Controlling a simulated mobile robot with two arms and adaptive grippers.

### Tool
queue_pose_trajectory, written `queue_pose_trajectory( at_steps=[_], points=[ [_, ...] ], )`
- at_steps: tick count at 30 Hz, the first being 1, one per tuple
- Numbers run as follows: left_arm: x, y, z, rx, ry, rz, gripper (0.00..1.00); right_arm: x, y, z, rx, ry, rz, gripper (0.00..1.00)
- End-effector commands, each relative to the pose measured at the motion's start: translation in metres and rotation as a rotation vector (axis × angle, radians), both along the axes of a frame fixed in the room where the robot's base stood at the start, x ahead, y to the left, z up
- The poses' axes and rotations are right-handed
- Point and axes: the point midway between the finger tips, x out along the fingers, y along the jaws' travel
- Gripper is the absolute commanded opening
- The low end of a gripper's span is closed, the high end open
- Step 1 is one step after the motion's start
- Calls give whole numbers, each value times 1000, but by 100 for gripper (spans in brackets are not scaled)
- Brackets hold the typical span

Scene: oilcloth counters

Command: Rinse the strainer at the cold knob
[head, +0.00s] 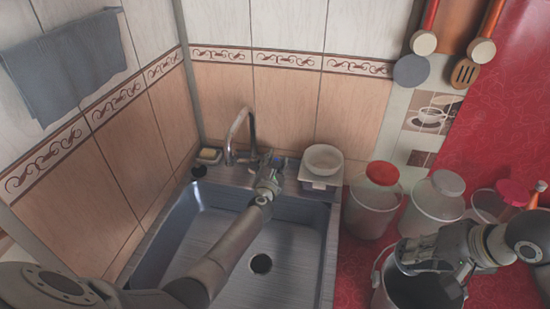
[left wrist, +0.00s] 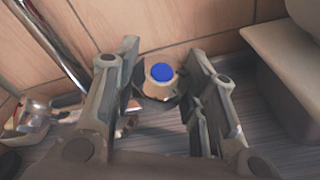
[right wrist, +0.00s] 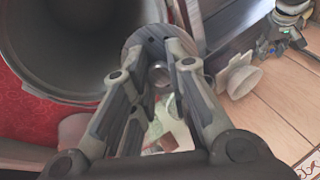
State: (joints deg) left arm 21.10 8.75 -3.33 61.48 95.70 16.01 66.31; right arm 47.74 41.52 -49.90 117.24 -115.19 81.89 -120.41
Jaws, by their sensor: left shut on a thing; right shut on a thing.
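My left gripper (head: 268,168) is at the tap behind the sink. In the left wrist view its fingers (left wrist: 163,100) stand on both sides of the blue-capped cold knob (left wrist: 161,73) and are shut on it. My right gripper (head: 415,257) is over a grey bucket (head: 378,291) right of the sink. In the right wrist view its fingers (right wrist: 162,72) are shut on a small dark round piece, which I take to be the strainer (right wrist: 143,42). It is beside the bucket's rim in that view. In the head view the gripper mostly hides it.
The sink (head: 225,262) has an open dark drain (head: 261,264). The spout (head: 230,140) rises behind it. A white bowl (head: 323,160) on a scale (head: 320,180) stands at the sink's back right corner. A sponge (head: 208,155) sits back left.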

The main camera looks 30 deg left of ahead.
Motion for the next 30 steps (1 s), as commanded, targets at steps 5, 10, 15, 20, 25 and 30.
queue_pose_trajectory(
  at_steps=[5, 10, 15, 20, 25, 30],
  points=[
    [0, 0, -1, 3, 0, -2, 16, 0, 0, -1, 0, 0, 0, 0],
    [0, 0, -1, 3, 1, -1, 48, 0, 0, -1, 0, 0, 0, 0],
    [0, 0, -1, 2, 1, 0, 61, 0, 0, -1, 0, 0, 0, 0],
    [0, 0, -1, 1, 0, 0, 61, 0, 0, -1, 0, 0, 0, 0],
    [-3, -2, -1, -2, 0, -1, 61, 0, 0, -1, 0, 0, 0, 0],
    [-17, -7, 0, -5, -1, -1, 61, 0, 0, -1, 0, 0, 0, 0]
  ],
)
